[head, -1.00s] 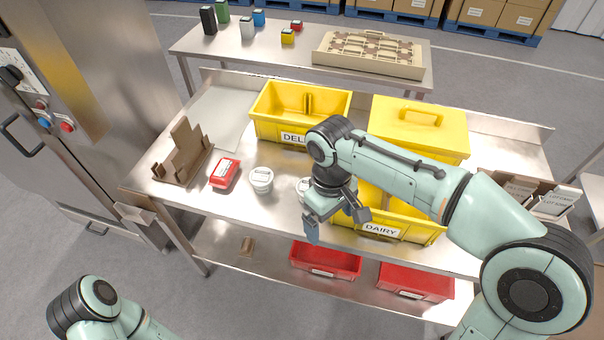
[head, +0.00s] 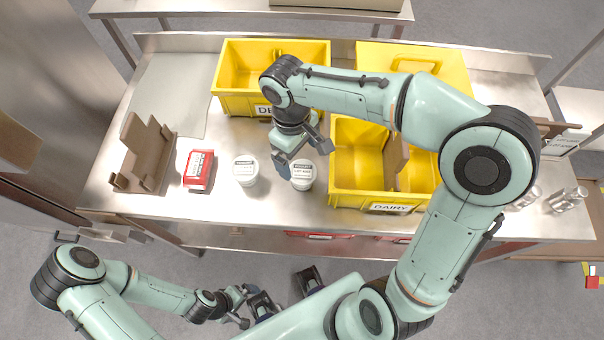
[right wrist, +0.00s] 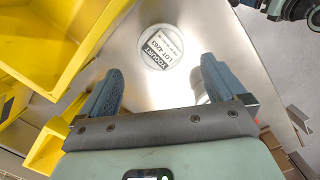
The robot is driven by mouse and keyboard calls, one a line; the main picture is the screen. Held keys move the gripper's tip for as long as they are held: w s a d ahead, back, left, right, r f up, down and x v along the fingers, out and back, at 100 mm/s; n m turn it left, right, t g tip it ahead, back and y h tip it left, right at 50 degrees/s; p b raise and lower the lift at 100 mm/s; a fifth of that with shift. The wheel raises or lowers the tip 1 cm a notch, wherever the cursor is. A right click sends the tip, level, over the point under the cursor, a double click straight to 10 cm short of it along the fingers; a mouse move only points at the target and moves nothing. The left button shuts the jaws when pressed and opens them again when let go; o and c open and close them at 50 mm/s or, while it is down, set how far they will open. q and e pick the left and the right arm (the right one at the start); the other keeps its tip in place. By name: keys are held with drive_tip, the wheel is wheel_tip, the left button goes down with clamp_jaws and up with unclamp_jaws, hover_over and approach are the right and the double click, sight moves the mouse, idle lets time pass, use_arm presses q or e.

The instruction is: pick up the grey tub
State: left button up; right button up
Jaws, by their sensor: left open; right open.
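Two pale round tubs with white lids stand upright on the steel table in the head view: a left tub (head: 246,170) and a right tub (head: 302,174). I cannot tell by colour which is the grey one. My right gripper (head: 303,155) is open and empty, above the table beside the right tub and partly over it. In the right wrist view the right tub (right wrist: 161,46), labelled yogurt, lies beyond the open fingers (right wrist: 160,85). The left tub is mostly hidden behind one finger there. My left gripper (head: 252,308) is open, low in front of the table.
A yellow deli bin (head: 228,105) and a yellow dairy bin (head: 345,197) stand behind and right of the tubs. A closed yellow box (head: 445,72) is at the back right. A red pack (head: 199,169) and a brown cardboard holder (head: 146,155) stand left.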

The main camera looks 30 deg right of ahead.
sight(302, 171)
drive_tip(key=shift+f, duration=0.8)
drive_tip(key=f, duration=0.2)
drive_tip(key=s+f, duration=0.1)
drive_tip(key=f, duration=0.1)
drive_tip(key=shift+s+b, duration=0.15)
drive_tip(key=shift+b, duration=0.15)
drive_tip(key=shift+f, duration=0.55)
drive_tip(key=c, duration=1)
use_arm(q)
drive_tip(key=shift+f, duration=0.45)
use_arm(e)
drive_tip(key=shift+c, duration=0.2)
drive_tip(key=shift+r, duration=0.1)
use_arm(q)
drive_tip(key=r+p, duration=0.1)
drive_tip(key=w+r+p, duration=0.2)
drive_tip(key=r, duration=0.1)
use_arm(e)
wheel_tip(302, 171, up, 20)
drive_tip(key=shift+d, duration=0.1)
